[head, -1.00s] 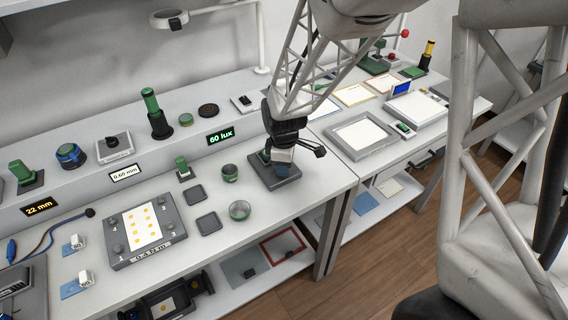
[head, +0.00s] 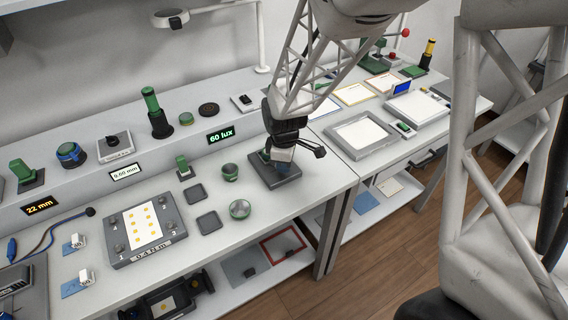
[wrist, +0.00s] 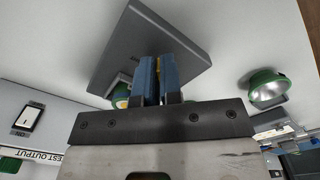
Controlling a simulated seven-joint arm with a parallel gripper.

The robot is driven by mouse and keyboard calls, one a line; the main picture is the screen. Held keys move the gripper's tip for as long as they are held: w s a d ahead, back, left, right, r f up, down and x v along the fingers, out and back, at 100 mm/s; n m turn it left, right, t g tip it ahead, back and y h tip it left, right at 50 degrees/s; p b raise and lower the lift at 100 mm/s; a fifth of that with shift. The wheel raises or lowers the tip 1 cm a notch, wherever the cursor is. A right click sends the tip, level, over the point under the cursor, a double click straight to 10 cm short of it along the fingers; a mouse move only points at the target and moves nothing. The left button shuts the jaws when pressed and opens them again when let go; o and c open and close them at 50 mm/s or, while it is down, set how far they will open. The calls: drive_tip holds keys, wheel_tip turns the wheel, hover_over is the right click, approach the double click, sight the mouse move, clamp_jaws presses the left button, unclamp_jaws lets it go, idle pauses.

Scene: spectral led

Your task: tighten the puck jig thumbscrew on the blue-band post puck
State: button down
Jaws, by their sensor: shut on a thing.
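The puck jig (head: 277,178) is a dark grey square plate on the bench, left of the front corner. It also shows in the wrist view (wrist: 140,35). My gripper (head: 284,168) is down over the jig. In the wrist view, its blue fingers (wrist: 158,78) are close together with a small yellow-brass part (wrist: 157,65) between them, which looks like the thumbscrew; most of it is hidden. A green round part with a yellowish face (wrist: 121,97) sits beside the fingers; I cannot see a blue band on it.
A green cup (head: 230,172) and a green-rimmed reflector (head: 240,209) stand left of the jig. A grey framed tray (head: 362,134) is to the right.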

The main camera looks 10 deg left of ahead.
drive_tip(key=m, duration=0.5)
drive_tip(key=shift+s+m, duration=0.15)
drive_tip(key=shift+m, duration=0.25)
drive_tip(key=m, duration=0.4)
drive_tip(key=shift+s+a+m, duration=0.1)
drive_tip(key=shift+a+m, duration=0.05)
drive_tip(key=shift+m, duration=0.15)
drive_tip(key=m, duration=0.4)
drive_tip(key=shift+a, duration=0.1)
drive_tip(key=m, duration=0.5)
drive_tip(key=shift+a, duration=0.15)
drive_tip(key=c, duration=1.3)
unclamp_jaws()
drive_tip(key=shift+r, duration=0.15)
